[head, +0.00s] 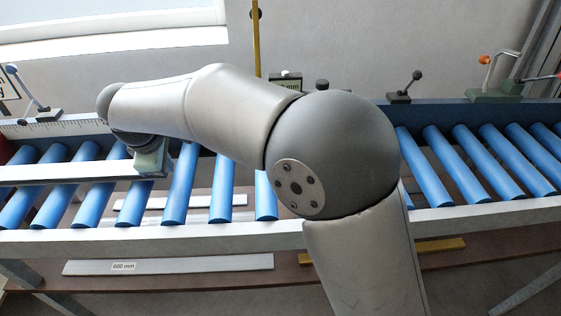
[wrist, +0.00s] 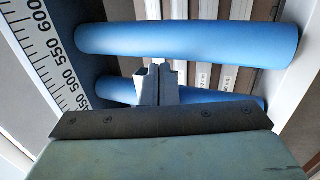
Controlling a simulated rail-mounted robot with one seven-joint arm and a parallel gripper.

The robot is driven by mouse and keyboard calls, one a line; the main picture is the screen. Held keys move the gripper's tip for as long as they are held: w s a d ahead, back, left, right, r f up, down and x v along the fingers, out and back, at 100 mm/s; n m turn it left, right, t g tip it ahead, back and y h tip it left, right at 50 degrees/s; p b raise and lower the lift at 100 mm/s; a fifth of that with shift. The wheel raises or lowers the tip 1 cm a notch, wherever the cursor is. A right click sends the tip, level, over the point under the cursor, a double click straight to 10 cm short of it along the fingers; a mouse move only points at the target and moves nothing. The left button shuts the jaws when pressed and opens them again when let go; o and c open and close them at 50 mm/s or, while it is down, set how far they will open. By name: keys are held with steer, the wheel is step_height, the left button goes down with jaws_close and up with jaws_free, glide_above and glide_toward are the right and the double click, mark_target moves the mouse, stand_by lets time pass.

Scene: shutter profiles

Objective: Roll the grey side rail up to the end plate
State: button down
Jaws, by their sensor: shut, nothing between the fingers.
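The grey side rail (head: 65,172) is a long, pale bar lying across the blue rollers at the left in the head view. Its right end reaches my gripper (head: 150,172), which is low over the rollers. I cannot tell whether they touch. In the wrist view my gripper (wrist: 158,84) has its fingers shut and empty, pointing down between two blue rollers. The rail cannot be made out with certainty there. I cannot pick out the end plate; a dark red part (head: 4,152) shows at the left edge.
A ruler scale (wrist: 62,55) runs along the back of the roller bed (head: 180,190). Loose profiles (head: 165,265) lie on the shelf below. Clamp levers (head: 403,88) stand along the back edge. The rollers (head: 440,160) at the right are clear.

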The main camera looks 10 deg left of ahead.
steer(key=shift+s+a+p, duration=0.25)
steer(key=shift+a+p, duration=0.25)
steer(key=shift+a, duration=0.45)
stand_by(0.5)
steer(key=shift+w+d, duration=0.2)
steer(key=shift+d, duration=0.55)
step_height(320, 180, up, 6)
steer(key=p, duration=0.4)
steer(key=shift+r+p, duration=0.25)
steer(key=shift+p, duration=0.15)
